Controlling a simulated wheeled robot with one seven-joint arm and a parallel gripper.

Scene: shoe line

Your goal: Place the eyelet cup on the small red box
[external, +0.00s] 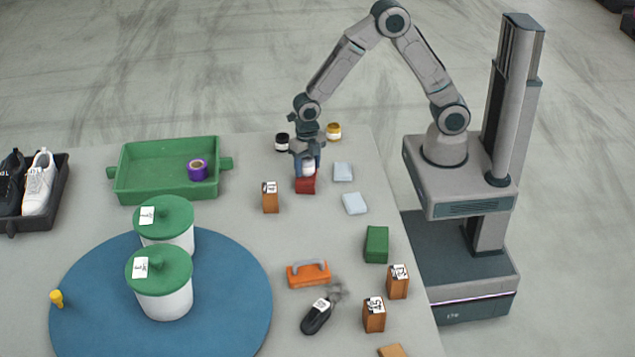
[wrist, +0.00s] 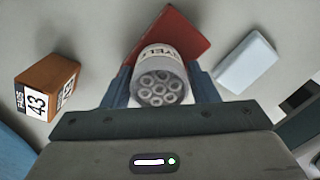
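The eyelet cup (wrist: 160,77) is a small white cup with part of a printed label and several metal rings inside. It sits between the two fingers of my gripper (wrist: 162,90), which look closed against its sides. In the external view my gripper (external: 307,168) points down with the white cup (external: 308,169) between its fingers. The small red box (external: 305,186) is directly below or just behind the cup there. In the wrist view the red box (wrist: 185,37) shows behind the cup, partly hidden by it. I cannot tell whether the cup touches the box.
An orange-brown box (external: 270,198) marked 43 stands to the left. Dark (external: 282,142) and yellow (external: 333,131) jars stand behind my gripper. A green tray (external: 125,180) with a purple roll (external: 198,170) is farther left.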

